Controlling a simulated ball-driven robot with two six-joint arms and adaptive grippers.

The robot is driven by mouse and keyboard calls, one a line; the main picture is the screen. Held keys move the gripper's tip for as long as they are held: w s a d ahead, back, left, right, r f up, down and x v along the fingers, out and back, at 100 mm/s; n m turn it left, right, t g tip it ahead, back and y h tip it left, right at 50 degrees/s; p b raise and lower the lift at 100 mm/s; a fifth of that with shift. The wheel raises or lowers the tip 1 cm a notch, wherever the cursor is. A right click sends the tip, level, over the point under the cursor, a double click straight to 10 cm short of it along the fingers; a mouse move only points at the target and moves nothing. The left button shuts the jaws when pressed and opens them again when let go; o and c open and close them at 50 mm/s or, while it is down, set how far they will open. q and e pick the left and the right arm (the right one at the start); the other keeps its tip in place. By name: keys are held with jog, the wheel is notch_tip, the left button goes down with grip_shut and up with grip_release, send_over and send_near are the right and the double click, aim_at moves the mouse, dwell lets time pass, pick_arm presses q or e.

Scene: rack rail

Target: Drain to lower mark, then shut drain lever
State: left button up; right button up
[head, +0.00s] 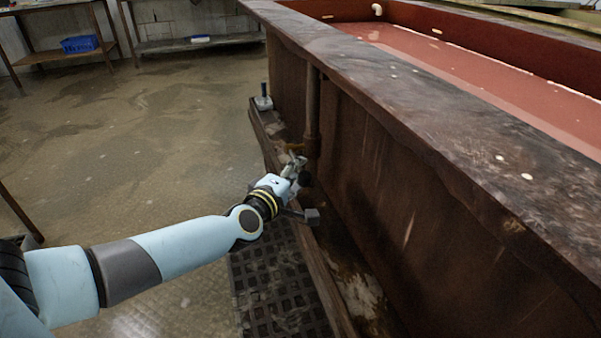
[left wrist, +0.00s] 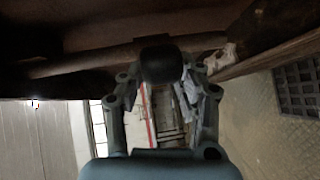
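The tank (head: 365,165) holds reddish liquid (head: 485,70) below its rim. Pale marks (head: 436,30) show on the inner wall; I cannot tell which is the lower mark. My left gripper (head: 298,165) is low beside the tank's outer side, near the vertical pipe (head: 312,110). A black knob (head: 305,179), seemingly the drain lever's, is at its fingers. In the left wrist view the black knob (left wrist: 162,65) sits at the tips of my left gripper (left wrist: 162,80). Its fingers are apart, but whether they press the knob is unclear. My right gripper is out of view.
A small dark-knobbed fitting (head: 263,101) stands farther along the ledge. A dark floor grate (head: 275,285) lies beside the ledge. Shelves with a blue bin (head: 80,44) stand far back. The floor at left is open.

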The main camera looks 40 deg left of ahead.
pick_arm(q)
jog(key=shift+x, duration=0.9)
grip_shut()
